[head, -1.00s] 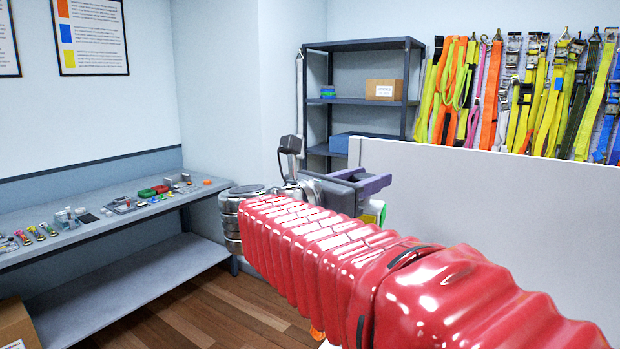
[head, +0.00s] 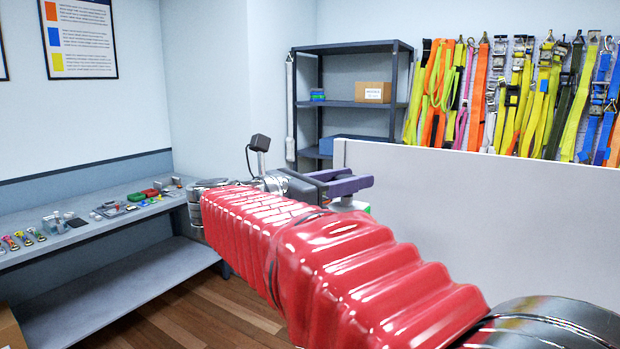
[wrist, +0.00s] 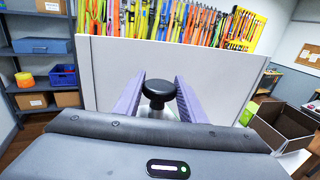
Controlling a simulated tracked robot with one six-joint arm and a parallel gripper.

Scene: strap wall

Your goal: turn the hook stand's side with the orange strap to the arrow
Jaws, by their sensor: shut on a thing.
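My gripper (head: 362,185) has two purple fingers and is held out beside the white panel in the head view. In the wrist view my gripper (wrist: 158,92) is shut on a black round knob (wrist: 158,88) with a pale grey part below it. I take this knob to be the top of the hook stand. The rest of the stand is hidden by the fingers, the gripper body and my red arm. A small green patch (head: 367,209) shows under the fingers in the head view. I cannot see the stand's orange strap or the arrow.
A white panel (head: 480,205) stands close beyond my gripper. Many coloured straps (head: 520,95) hang on the wall behind it. A dark shelf (head: 355,104) stands at the back. A grey bench (head: 100,225) with small parts runs along the left. An open box (wrist: 285,128) is at right in the wrist view.

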